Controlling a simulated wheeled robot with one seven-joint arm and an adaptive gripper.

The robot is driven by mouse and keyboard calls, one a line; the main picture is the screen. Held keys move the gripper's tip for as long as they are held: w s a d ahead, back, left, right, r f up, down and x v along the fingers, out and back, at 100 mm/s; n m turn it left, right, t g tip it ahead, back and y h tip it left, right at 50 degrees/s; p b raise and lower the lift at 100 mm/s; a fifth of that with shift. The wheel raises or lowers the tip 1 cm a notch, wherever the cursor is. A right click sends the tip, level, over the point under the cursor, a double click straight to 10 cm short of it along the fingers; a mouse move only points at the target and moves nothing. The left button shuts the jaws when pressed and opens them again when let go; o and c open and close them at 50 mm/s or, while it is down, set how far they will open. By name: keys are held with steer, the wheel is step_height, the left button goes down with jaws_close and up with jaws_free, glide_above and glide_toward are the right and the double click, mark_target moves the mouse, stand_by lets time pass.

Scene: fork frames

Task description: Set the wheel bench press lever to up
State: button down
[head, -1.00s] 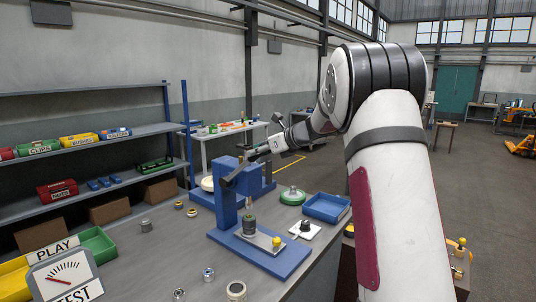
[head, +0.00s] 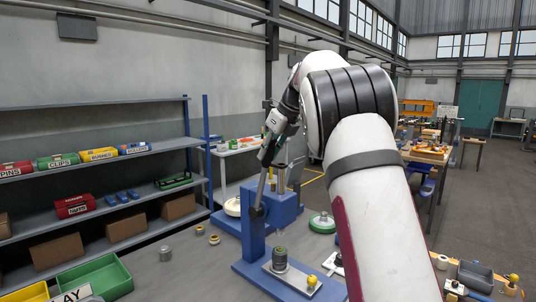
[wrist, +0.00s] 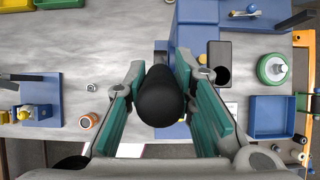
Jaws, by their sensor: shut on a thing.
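The blue bench press (head: 252,238) stands on the bench in the head view. Its grey lever (head: 261,190) rises steeply from a dark pivot on the column, leaning slightly right at the top. My gripper (head: 268,150) is at the lever's upper end. In the wrist view the lever's black knob (wrist: 161,96) sits between the two green-padded fingers of my gripper (wrist: 160,72), which are shut on it. The knob hides the lever shaft below it in that view.
A second blue fixture (head: 287,208) stands close behind the press. A green-rimmed wheel (head: 322,222) lies to its right. A blue tray (wrist: 272,116) shows in the wrist view. A green bin (head: 95,278) and shelves (head: 100,110) are at left.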

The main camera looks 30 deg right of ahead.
steer(key=shift+w+a+r, duration=0.1)
steer(key=shift+w+a, duration=0.05)
steer(key=shift+w, duration=0.05)
steer(key=c, duration=1.3)
jaws_free()
steer(key=shift+w, duration=0.1)
steer(key=shift+c, duration=0.2)
steer(key=shift+s+r, duration=0.15)
steer(key=shift+s, duration=0.05)
steer(key=v, duration=1.1)
steer(key=shift+s+r, duration=0.15)
steer(key=shift+r, duration=0.05)
